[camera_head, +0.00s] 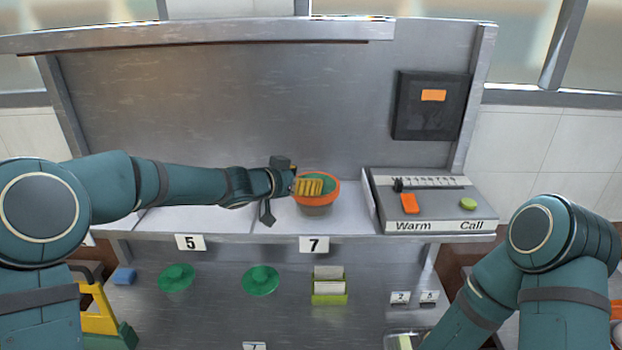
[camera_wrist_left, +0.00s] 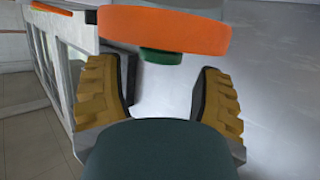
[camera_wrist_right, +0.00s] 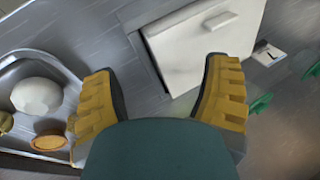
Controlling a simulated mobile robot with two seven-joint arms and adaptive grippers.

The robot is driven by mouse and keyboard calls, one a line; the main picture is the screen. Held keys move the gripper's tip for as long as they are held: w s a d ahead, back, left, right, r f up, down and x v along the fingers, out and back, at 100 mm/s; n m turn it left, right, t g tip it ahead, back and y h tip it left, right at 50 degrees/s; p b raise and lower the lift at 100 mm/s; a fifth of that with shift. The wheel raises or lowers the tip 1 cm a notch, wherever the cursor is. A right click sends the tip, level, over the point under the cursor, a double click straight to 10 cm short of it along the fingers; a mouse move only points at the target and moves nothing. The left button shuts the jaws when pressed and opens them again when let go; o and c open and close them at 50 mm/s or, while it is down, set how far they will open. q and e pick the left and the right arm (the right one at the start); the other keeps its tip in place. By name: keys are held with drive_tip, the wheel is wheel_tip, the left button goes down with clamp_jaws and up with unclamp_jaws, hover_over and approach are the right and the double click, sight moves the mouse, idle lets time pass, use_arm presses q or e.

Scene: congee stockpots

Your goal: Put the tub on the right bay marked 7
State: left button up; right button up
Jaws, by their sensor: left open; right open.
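In the left wrist view the tub's orange rim (camera_wrist_left: 165,30) lies just beyond the open fingers (camera_wrist_left: 167,98); contact cannot be told. My right gripper (camera_wrist_right: 160,98) is open and empty; its fingers are outside the head view.
A control box (camera_head: 430,200) marked Warm and Call stands right of the tub. Bay 5 (camera_head: 188,219) to the left looks clear. Below are green lids (camera_head: 260,281), a lime card holder (camera_head: 329,299) and a yellow caddy (camera_head: 98,318). A tray (camera_wrist_right: 62,72) lies near my right gripper.

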drive_tip(key=shift+r+p, duration=0.35)
use_arm(q)
drive_tip(key=v, duration=0.9)
